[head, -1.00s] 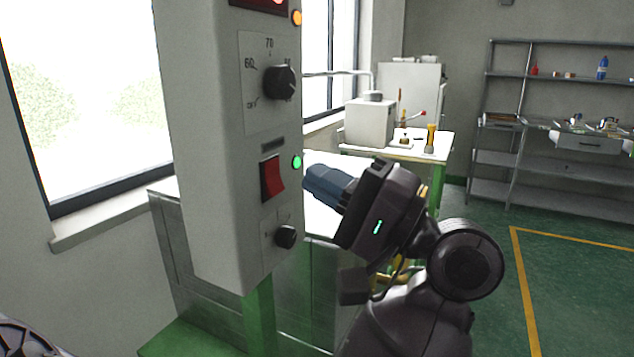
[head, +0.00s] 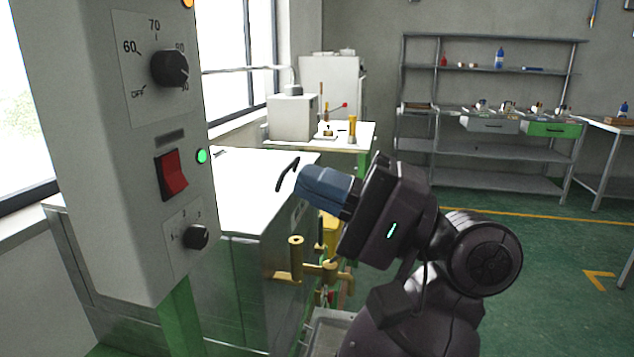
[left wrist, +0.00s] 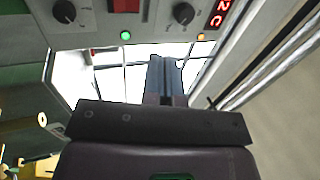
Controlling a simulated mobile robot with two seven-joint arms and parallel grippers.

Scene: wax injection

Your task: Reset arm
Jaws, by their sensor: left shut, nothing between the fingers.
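My left gripper (head: 308,188) has blue fingers and a dark body. In the head view it points left toward the machine, its fingers shut and empty, to the right of the grey control panel (head: 120,210). In the left wrist view the blue fingers (left wrist: 165,72) are together with nothing between them. The panel carries a red switch (head: 171,176), a lit green lamp (head: 201,156) and black knobs, the upper one (head: 170,68) beside a temperature scale. My right gripper is not in view.
The metal machine tank (head: 245,290) and brass valve fittings (head: 297,258) lie close to my left gripper. A bench with a white box (head: 292,117) stands behind. Metal shelving (head: 480,185) stands at the back. The green floor (head: 560,245) at the right is open.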

